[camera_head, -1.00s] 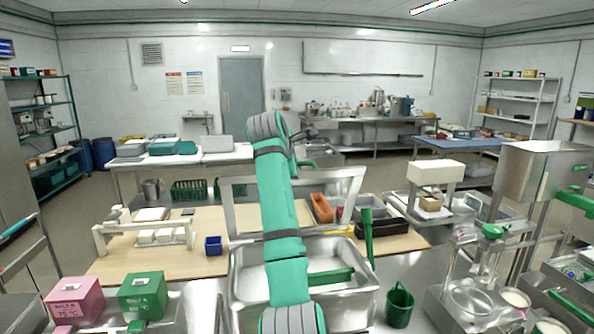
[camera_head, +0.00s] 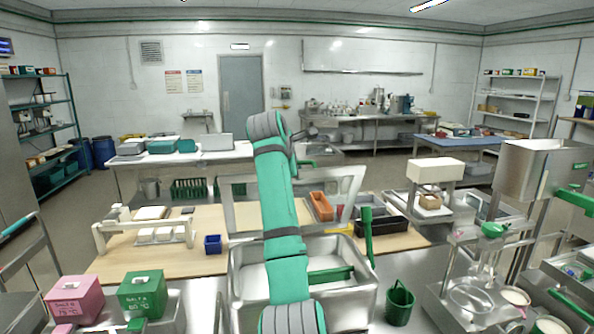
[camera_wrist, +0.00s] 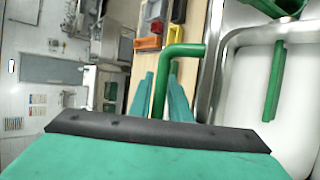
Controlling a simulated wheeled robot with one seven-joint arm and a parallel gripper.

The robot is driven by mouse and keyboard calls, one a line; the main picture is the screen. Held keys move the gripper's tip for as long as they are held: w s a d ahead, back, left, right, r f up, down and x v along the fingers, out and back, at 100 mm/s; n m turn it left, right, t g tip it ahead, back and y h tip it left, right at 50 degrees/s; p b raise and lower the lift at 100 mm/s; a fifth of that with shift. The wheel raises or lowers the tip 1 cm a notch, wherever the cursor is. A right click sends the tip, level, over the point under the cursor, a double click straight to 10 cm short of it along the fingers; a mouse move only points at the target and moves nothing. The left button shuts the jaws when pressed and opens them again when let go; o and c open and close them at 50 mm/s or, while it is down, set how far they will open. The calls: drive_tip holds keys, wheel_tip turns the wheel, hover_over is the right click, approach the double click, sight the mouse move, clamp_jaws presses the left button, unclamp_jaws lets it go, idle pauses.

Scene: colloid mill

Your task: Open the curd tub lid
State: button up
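The curd tub (camera_head: 240,290) is the steel tub in front of me, with a green bar inside; its inside also shows at the right of the wrist view (camera_wrist: 290,130). Its steel lid (camera_head: 350,178) stands raised at the tub's far side, tilted up. A green bent handle (camera_wrist: 183,50) shows in the wrist view by the steel edge. My gripper (camera_wrist: 161,75) has its two fingers on either side of this handle's bar. Whether both fingers press on it I cannot tell. In the head view my arm hides the fingers and the middle of the lid.
A wooden worktop (camera_head: 180,262) lies behind the tub, with a blue bin (camera_head: 212,245) and an orange bin (camera_head: 321,206). An upright green lever (camera_head: 368,238) stands at the tub's right. A green bucket (camera_head: 399,305) and steel machinery stand further right.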

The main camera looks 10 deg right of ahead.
drive_tip(key=s+a+r, duration=0.2)
drive_tip(key=a+r, duration=0.2)
drive_tip(key=r, duration=0.7)
drive_tip(key=shift+s+a+r, duration=0.15)
drive_tip(key=shift+s+a, duration=0.05)
drive_tip(key=shift+a, duration=0.15)
idle(0.7)
idle(0.4)
drive_tip(key=v, duration=1)
drive_tip(key=shift+s+a+r, duration=0.15)
drive_tip(key=shift+s+a, duration=0.05)
drive_tip(key=shift+s, duration=0.1)
